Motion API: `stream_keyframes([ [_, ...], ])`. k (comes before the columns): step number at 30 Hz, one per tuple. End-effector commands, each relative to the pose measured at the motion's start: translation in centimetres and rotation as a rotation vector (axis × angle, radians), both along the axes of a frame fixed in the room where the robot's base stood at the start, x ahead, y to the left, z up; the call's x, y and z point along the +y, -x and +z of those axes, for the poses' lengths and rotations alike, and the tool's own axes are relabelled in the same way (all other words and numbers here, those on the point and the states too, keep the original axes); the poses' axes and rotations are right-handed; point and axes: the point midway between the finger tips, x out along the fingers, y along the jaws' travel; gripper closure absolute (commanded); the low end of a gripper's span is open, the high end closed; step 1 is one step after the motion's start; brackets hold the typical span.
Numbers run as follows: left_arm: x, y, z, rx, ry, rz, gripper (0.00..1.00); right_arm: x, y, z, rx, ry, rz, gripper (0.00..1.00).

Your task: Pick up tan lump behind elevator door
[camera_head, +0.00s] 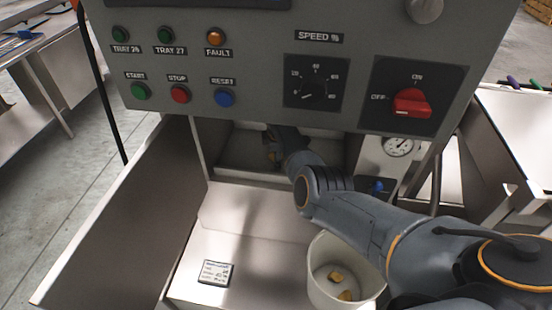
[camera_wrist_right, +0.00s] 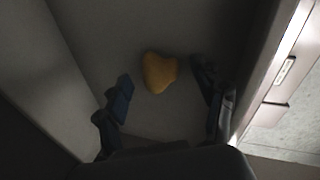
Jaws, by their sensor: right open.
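My right arm reaches from the right into the opening below the control panel in the head view. In the right wrist view my right gripper (camera_wrist_right: 165,92) is open, with its two fingers spread apart. The tan lump (camera_wrist_right: 159,72) lies on the grey floor of the compartment, between and slightly beyond the fingertips, and no finger appears to touch it. In the head view a bit of tan lump (camera_head: 272,155) shows beside my gripper, which is mostly hidden by the arm and in shadow. The open door (camera_head: 115,215) stands at the left of the opening. My left gripper is not in view.
The control panel (camera_head: 270,70) overhangs the opening. A white bucket (camera_head: 315,285) with tan lumps inside stands at the front, under my arm. A printed card (camera_head: 215,273) lies on the pale metal surface. A gauge (camera_head: 398,145) is at the right.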

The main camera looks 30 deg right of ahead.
Motion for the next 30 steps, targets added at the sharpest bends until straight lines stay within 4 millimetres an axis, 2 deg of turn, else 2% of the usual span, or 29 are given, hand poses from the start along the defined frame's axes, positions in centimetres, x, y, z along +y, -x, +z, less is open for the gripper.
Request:
stream_keyframes([
  [7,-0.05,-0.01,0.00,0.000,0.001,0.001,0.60,-0.05,-0.04,0.01,-0.001,0.000,0.000,0.34],
  [14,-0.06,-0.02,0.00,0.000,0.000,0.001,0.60,-0.05,-0.03,-0.01,-0.001,0.000,0.000,0.80],
  [15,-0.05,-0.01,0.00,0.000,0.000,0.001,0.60,-0.04,-0.02,-0.01,-0.001,0.000,0.000,0.82],
  [30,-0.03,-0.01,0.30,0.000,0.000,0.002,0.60,0.09,0.05,0.16,0.001,0.000,0.001,0.83],
])
